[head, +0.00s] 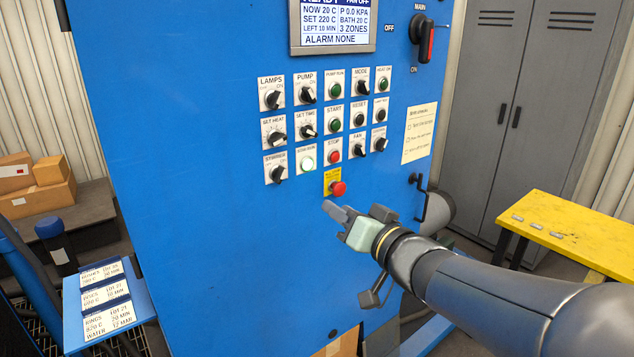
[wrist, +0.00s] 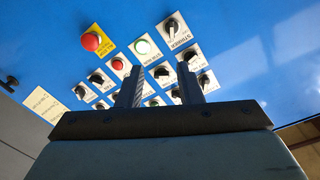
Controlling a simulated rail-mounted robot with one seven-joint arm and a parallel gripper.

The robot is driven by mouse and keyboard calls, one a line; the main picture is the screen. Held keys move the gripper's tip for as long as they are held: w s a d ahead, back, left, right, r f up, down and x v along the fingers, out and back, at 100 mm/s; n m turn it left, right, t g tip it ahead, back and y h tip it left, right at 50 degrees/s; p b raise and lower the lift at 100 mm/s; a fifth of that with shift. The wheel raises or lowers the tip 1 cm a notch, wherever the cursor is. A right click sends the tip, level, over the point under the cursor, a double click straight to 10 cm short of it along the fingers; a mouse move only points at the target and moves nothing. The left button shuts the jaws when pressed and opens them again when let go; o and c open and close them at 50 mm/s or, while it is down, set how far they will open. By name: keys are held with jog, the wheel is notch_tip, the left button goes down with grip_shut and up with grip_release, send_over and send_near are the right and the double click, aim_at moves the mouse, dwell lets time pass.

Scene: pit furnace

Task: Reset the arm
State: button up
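My gripper (head: 358,212) is in front of the lower part of the blue control panel (head: 200,180), just below and right of the red emergency-stop button (head: 338,188). In the wrist view my gripper (wrist: 160,88) shows two fingers standing apart with nothing between them. They point at the panel, and switches show behind and between them. The red mushroom button also shows in the wrist view (wrist: 91,41). My arm reaches in from the lower right. I cannot tell how far the fingertips are from the panel face.
Rows of knobs and buttons (head: 334,125) sit under a display (head: 333,25). A main switch (head: 425,40) is at upper right. A yellow table (head: 570,230) and grey cabinet (head: 530,100) stand right. A blue shelf with cards (head: 140,305) and boxes (head: 40,195) are left.

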jog(key=s+d+f+m+g+h, duration=0.3)
jog(key=s+d+f+g+h, duration=0.1)
jog(key=d+f+h, duration=0.7)
jog(key=s+a+f+n+g+y, duration=0.1)
jog(key=s+a+f+g, duration=0.1)
jog(key=s+f+g, duration=0.3)
jog(key=s+a+f+n+g+y, duration=0.1)
jog(key=s+f+g, duration=0.3)
jog(key=s, duration=0.9)
jog(key=shift+a+f+n+g, duration=0.4)
jog(key=shift+a+g, duration=0.1)
jog(key=shift+g, duration=0.2)
